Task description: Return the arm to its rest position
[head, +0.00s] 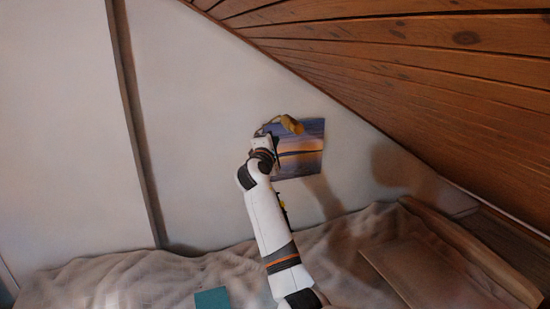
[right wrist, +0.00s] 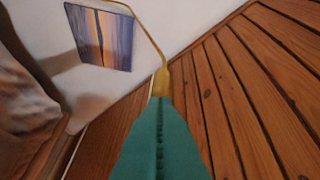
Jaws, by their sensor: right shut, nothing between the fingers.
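My right arm rises from the bottom of the head view, and my right gripper (head: 268,146) is at its upper end, in front of the wall. Its fingers are mostly hidden there by the wrist. In the right wrist view its two teal fingers (right wrist: 160,112) are pressed together with nothing between them. My left gripper is not in view.
A yellow wall lamp (head: 291,124) is close by the right gripper, its head just past the fingertips in the wrist view (right wrist: 162,80). A sunset picture (head: 305,160) hangs behind. A sloping wooden ceiling (head: 430,60) bounds the right; a rumpled bed (head: 130,280) lies below.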

